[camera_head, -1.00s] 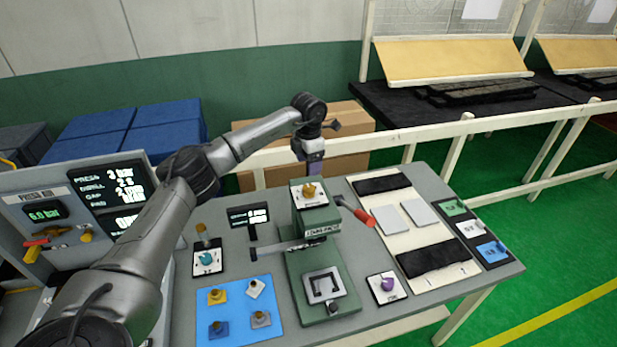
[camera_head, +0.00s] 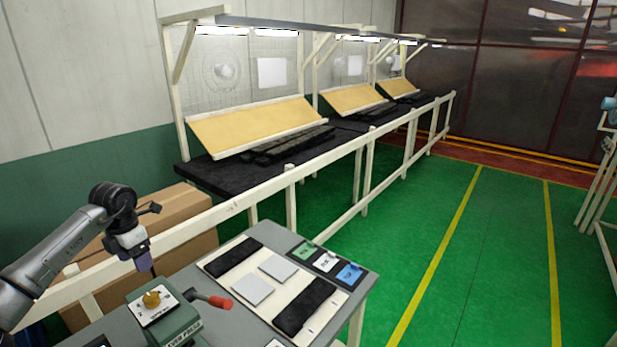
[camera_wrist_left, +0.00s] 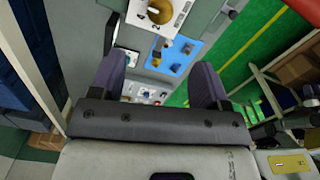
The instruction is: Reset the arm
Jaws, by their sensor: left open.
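My left arm comes in from the left in the head view, and its gripper (camera_head: 148,268) hangs above and just behind the lever press (camera_head: 178,325). The gripper's two purple-grey fingers stand apart with nothing between them in the left wrist view (camera_wrist_left: 158,80). The press top carries a brass knob (camera_head: 152,299) on a white plate, and the knob also shows past the fingers in the left wrist view (camera_wrist_left: 160,11). A red-tipped lever (camera_head: 219,302) sticks out to the right of the press. My right gripper is in neither view.
Right of the press, a cream board (camera_head: 222,263) holds two grey plates and two black strips. Green, white and blue labelled pads (camera_head: 326,262) lie beyond it. A cream rail (camera_head: 290,198) and cardboard boxes (camera_head: 165,225) stand behind the table. Green floor (camera_head: 420,280) is open to the right.

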